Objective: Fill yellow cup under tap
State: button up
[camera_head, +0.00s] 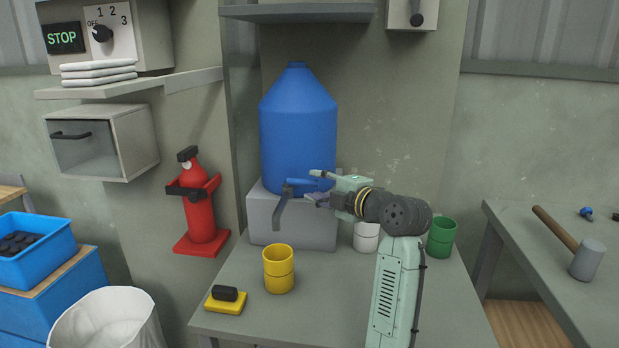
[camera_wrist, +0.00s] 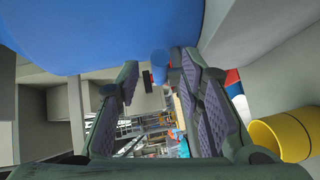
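The yellow cup (camera_head: 279,275) stands upright on the table, below and slightly left of the tap spout; its inside looks empty. It also shows in the wrist view (camera_wrist: 290,135), low on the right. The tap (camera_head: 281,210) has a grey spout and a blue lever (camera_head: 300,183), at the base of a large blue tank (camera_head: 298,125). My gripper (camera_head: 315,187) is open beside the tap, its fingers around the lever's end in the head view. In the wrist view a blue end, likely the lever (camera_wrist: 160,63), shows between the fingertips; contact is unclear.
The tank stands on a grey block (camera_head: 305,235). A white cup (camera_head: 366,238) and a green cup (camera_head: 441,236) stand behind my arm. A yellow sponge (camera_head: 225,306) with a black top lies left of the yellow cup. A red extinguisher (camera_head: 201,205) is at the left.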

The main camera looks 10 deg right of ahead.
aim_at(313, 185)
jog(key=shift+p+x, duration=0.4)
jog(key=shift+x, duration=1.45)
jog(key=shift+c, duration=0.5)
grip_shut()
